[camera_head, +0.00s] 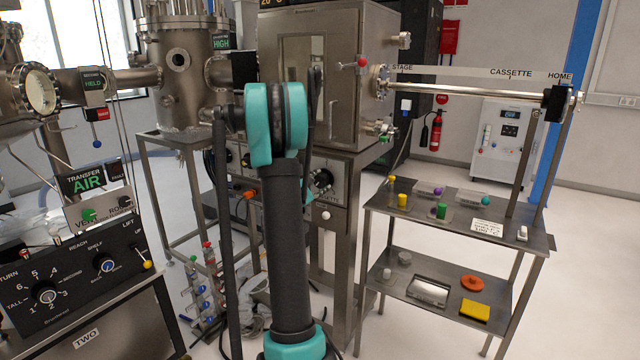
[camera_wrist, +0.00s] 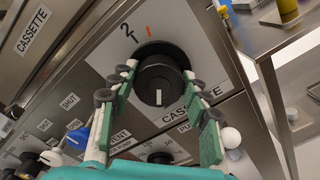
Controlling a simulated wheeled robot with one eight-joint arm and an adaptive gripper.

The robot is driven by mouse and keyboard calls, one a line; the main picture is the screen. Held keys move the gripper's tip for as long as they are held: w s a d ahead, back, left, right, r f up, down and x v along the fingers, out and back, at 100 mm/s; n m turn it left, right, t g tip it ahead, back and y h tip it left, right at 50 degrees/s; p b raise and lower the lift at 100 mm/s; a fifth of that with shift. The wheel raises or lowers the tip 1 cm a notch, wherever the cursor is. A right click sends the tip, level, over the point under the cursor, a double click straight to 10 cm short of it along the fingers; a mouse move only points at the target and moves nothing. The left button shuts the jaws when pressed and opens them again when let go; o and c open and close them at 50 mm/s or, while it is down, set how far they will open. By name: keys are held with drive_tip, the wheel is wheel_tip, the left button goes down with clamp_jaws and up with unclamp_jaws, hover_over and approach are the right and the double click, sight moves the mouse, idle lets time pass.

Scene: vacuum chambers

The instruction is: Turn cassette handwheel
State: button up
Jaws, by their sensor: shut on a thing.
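The cassette handwheel is a round black knob (camera_wrist: 158,84) with a white pointer line, on a grey panel in the wrist view. A label below it reads CASSETTE, and a numeral 2 and a red mark stand above it. My gripper (camera_wrist: 157,92) has its green and grey fingers on both sides of the knob, shut on it. The pointer line is towards the bottom of the knob in the picture. In the head view the black knob (camera_head: 321,180) shows just right of my arm. My fingers are hidden there behind my arm.
A blue knob (camera_wrist: 77,138) and a white ball knob (camera_wrist: 230,137) sit close to my fingers on the panel. A steel chamber (camera_head: 335,75) stands above. A two-level cart (camera_head: 460,228) with small coloured items stands to the right. Clear floor lies beyond the cart.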

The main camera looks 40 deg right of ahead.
drive_tip(key=shift+n, duration=0.5)
drive_tip(key=o, duration=1.2)
drive_tip(key=shift+c, duration=0.2)
drive_tip(key=shift+a, duration=0.15)
drive_tip(key=v, duration=1.1)
drive_tip(key=shift+s+a, duration=0.2)
drive_tip(key=shift+a, duration=0.15)
